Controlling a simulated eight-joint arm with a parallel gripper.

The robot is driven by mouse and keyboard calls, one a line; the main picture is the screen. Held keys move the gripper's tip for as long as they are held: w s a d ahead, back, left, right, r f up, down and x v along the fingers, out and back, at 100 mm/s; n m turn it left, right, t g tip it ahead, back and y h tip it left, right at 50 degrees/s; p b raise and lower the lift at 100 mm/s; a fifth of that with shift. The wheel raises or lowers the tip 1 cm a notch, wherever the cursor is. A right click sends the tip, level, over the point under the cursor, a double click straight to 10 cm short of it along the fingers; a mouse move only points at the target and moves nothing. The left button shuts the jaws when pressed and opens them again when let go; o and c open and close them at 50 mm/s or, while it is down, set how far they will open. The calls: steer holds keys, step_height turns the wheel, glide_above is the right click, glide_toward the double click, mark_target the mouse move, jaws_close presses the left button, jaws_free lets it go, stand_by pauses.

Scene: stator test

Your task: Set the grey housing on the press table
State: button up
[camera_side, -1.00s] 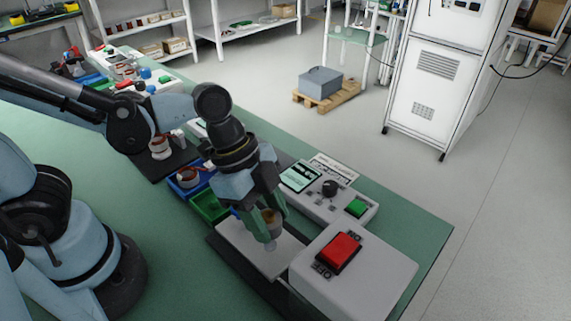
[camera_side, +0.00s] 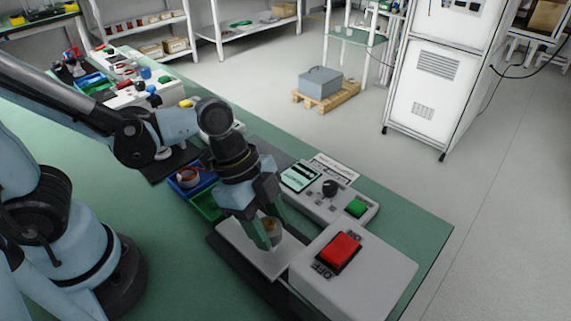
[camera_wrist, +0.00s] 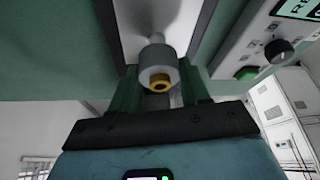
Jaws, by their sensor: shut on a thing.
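The grey housing (camera_side: 271,231) is a short grey cylinder with a copper-coloured inside, upright at the pale press table (camera_side: 265,262). In the wrist view the housing (camera_wrist: 159,66) shows a yellow ring at its near end and sits between the two green fingers. My gripper (camera_side: 267,236) is shut on it, pointing down over the pale plate. The plate (camera_wrist: 150,14) also shows behind the housing in the wrist view. A finger hides part of the housing in the side view, and I cannot tell whether its base touches the plate.
A white box with a red switch (camera_side: 339,251) stands close on the right. A console with a screen, knob and green button (camera_side: 356,208) lies behind the plate. Blue (camera_side: 186,187) and green (camera_side: 203,205) bins stand to the left. Open green bench lies in front.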

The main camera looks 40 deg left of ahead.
steer(key=shift+f, duration=0.25)
steer(key=shift+f, duration=0.35)
steer(key=shift+f, duration=0.7)
stand_by(0.4)
steer(key=o, duration=1.2)
steer(key=shift+c, duration=0.2)
steer(key=v, duration=1.2)
